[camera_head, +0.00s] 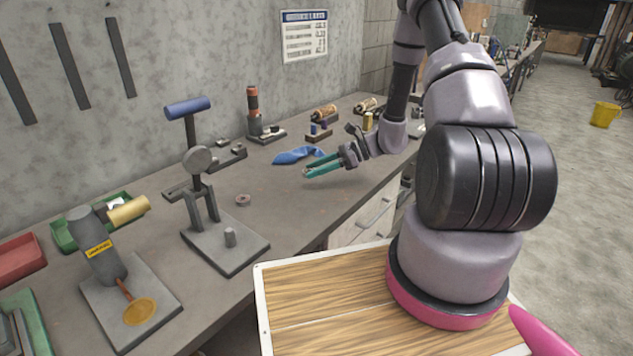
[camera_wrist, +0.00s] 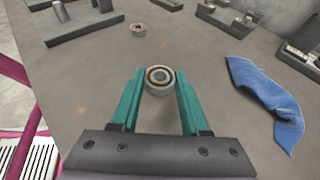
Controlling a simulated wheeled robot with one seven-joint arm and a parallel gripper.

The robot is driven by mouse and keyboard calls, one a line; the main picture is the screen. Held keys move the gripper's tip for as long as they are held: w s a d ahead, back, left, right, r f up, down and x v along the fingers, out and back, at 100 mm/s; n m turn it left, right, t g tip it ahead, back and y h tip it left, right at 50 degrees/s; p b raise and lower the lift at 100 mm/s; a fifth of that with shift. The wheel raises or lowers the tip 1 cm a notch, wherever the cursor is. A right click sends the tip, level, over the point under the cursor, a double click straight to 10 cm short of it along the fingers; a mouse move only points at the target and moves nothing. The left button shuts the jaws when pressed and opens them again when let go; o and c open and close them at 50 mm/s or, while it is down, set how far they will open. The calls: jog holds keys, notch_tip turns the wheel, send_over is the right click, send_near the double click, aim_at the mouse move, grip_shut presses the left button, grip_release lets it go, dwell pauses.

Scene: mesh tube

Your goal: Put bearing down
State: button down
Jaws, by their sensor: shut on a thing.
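The bearing (camera_wrist: 160,79), a round metal ring with a brownish inner ring, is pinched between the green fingertips of my gripper (camera_wrist: 159,92) in the wrist view. In the head view my gripper (camera_head: 308,170) is over the middle of the grey workbench (camera_head: 285,210); the bearing is too small to make out clearly there. Bench surface shows below the bearing in the wrist view, and I cannot tell the exact gap. A second small ring (camera_head: 243,200) lies on the bench to the left; it also shows in the wrist view (camera_wrist: 138,29).
A blue cloth (camera_head: 298,155) lies just behind my gripper. An orange-topped tool (camera_head: 253,105) stands near the wall. The bench around my gripper's front is clear.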

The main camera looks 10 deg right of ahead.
aim_at(315, 188)
jog(key=shift+a+f, duration=0.1)
jog(key=shift+f, duration=2.05)
jog(key=shift+c, duration=2)
grip_release()
jog(key=shift+f, duration=0.15)
